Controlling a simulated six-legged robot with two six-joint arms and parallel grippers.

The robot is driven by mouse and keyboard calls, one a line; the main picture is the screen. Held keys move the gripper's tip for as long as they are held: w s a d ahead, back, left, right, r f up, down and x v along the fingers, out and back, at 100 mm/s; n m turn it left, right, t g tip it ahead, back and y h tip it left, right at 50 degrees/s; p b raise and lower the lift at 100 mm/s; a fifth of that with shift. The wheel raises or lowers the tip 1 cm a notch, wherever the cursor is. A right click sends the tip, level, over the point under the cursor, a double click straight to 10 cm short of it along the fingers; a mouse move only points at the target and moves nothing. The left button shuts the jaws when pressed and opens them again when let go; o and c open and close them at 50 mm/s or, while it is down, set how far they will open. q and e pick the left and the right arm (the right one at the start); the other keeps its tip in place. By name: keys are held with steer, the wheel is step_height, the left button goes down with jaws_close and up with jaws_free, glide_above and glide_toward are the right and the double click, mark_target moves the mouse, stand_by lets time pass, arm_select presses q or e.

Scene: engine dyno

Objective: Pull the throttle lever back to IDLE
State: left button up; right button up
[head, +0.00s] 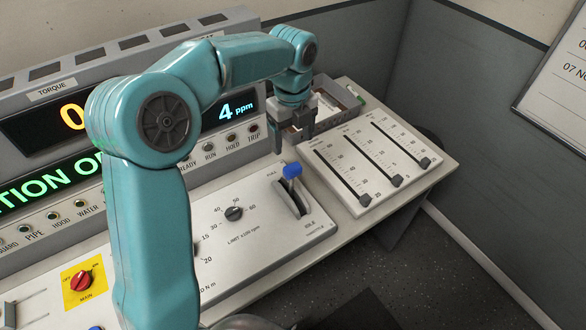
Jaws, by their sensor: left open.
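The throttle lever (292,171) has a blue knob and stands in a slot on the sloped white panel (255,250). FULL is printed at the slot's far end and IDLE at its near end. The knob is near the far, FULL end. My left gripper (294,147) points down, open and empty, just behind and above the knob. It looks apart from the knob, though the exact gap is hard to tell. My right gripper is not in view.
A panel with three sliders (372,160) stands to the right of the lever. A grey tray (345,98) with small items lies behind. A limit dial (234,213) and a red main switch (81,281) are to the left. Displays line the back.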

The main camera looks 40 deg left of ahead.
mark_target(292, 166)
arm_select(q)
steer(key=f, duration=0.6)
steer(key=f+p, duration=0.1)
steer(key=f, duration=0.5)
steer(key=shift+s+f, duration=0.2)
steer(key=shift+f, duration=0.2)
jaws_close()
steer(key=shift+s+d+f+t+y+b, duration=0.2)
steer(key=shift+s+d+f+y+b, duration=0.25)
steer(key=shift+d+b, duration=0.7)
steer(key=shift+s+d+f+t+y+b, duration=0.2)
steer(key=shift+s+d+f+y+b, duration=0.25)
steer(key=shift+d+b, duration=0.65)
steer(key=shift+s+d+f+t+y+b, duration=0.2)
steer(key=shift+s+d+f+y+b, duration=0.25)
steer(key=shift+d+b, duration=0.7)
steer(key=shift+a, duration=0.15)
